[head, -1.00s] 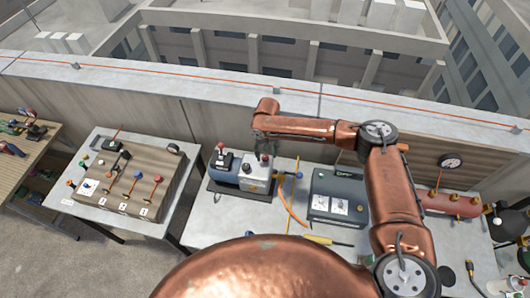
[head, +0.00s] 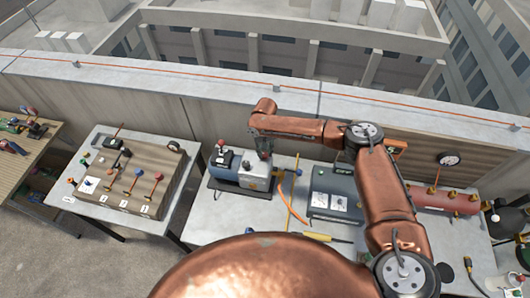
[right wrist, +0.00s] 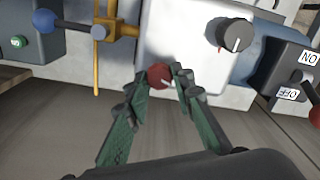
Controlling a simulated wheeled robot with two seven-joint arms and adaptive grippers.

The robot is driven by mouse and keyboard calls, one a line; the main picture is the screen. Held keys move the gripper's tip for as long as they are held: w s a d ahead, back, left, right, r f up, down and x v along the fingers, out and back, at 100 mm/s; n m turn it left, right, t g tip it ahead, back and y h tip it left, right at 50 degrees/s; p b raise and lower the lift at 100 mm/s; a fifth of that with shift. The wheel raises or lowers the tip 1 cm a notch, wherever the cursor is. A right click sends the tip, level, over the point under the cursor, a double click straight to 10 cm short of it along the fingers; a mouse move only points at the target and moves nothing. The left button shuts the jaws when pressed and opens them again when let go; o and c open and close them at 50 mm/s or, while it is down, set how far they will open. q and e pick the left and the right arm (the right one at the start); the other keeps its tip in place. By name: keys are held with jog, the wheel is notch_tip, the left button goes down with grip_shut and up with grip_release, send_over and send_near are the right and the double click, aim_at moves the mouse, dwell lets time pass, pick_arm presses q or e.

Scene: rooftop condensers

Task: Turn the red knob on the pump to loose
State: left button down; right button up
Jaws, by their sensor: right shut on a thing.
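The pump (head: 226,166) is a blue-grey and white machine on a dark base on the table. Its red knob (right wrist: 158,75) shows in the right wrist view at the lower edge of the pump's white housing (right wrist: 180,40). My right gripper (right wrist: 160,77) is shut on the red knob, with green-padded fingers on either side. In the head view my right gripper (head: 264,147) is over the right end of the pump and hides the knob. A black knob (right wrist: 236,34) with a white mark sits on the housing beside it. My left gripper is out of view.
A yellow pipe (head: 293,188) with a valve and an orange hose (head: 291,212) lie just right of the pump. A dark grey box (head: 334,193) and a red tank (head: 445,197) stand further right. Another table (head: 95,208) with a lever panel is at left.

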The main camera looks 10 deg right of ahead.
grip_shut()
jog(key=shift+n+p, duration=0.3)
jog(key=shift+n, duration=0.2)
jog(key=n+p, duration=0.1)
jog(key=n, duration=0.2)
jog(key=shift+r+n+p, duration=0.1)
jog(key=shift+n+p, duration=0.2)
jog(key=shift+n, duration=0.1)
jog(key=n+p, duration=0.1)
jog(key=n, duration=1)
jog(key=shift+n, duration=0.4)
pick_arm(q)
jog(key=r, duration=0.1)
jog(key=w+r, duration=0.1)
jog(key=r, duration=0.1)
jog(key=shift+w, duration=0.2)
pick_arm(e)
jog(key=n, duration=0.5)
jog(key=shift+w+d+r, duration=0.1)
jog(key=shift+r, duration=0.05)
